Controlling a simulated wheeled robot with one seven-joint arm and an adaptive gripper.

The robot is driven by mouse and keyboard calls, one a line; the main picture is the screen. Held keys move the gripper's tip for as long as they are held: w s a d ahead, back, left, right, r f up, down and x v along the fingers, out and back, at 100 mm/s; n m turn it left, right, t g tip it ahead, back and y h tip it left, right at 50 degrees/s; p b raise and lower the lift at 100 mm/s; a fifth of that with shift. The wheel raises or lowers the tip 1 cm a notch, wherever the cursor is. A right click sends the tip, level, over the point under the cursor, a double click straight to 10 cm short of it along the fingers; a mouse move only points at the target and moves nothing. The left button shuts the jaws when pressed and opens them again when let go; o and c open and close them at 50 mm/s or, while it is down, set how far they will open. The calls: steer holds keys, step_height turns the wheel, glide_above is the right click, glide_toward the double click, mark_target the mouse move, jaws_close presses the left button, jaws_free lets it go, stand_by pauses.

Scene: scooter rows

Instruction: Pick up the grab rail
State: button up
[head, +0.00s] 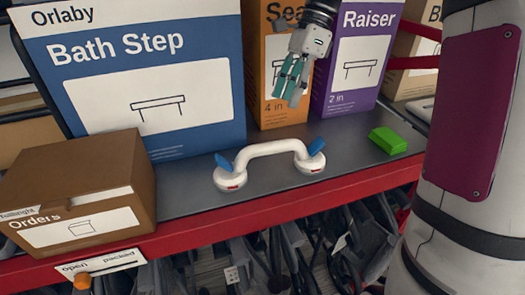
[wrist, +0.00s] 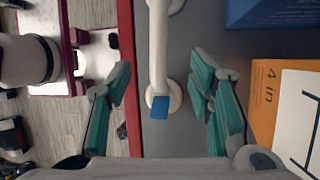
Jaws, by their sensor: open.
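The grab rail (head: 271,150) is a white handle with a round suction cup and a blue lever at each end. It lies on the grey shelf (head: 190,190) near the red front edge. My gripper (head: 290,97) is open, with green finger pads, in front of the orange and purple boxes and above the shelf. In the wrist view the rail (wrist: 158,50) runs up the picture between the open fingers of my gripper (wrist: 163,110), with one cup and its blue lever between them. The fingers appear apart from the rail.
A blue Bath Step box (head: 150,75), an orange box (head: 280,65) and a purple Raiser box (head: 357,60) stand behind the rail. A brown Orders box (head: 85,190) sits at the left. A green block (head: 388,140) lies to the right. Scooters crowd below the shelf.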

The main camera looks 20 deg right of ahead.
mark_target(270, 143)
steer(key=p+x, duration=0.1)
steer(key=x, duration=0.7)
steer(key=shift+a+f, duration=0.1)
steer(key=shift+a, duration=0.05)
steer(key=x, duration=0.2)
steer(key=p+x, duration=0.1)
steer(key=x, duration=0.1)
steer(key=shift+s+a+f, duration=0.2)
steer(key=shift+s+f, duration=0.05)
steer(key=shift+s, duration=0.05)
steer(key=shift+a+f, duration=0.15)
steer(key=shift+f, duration=0.25)
jaws_close()
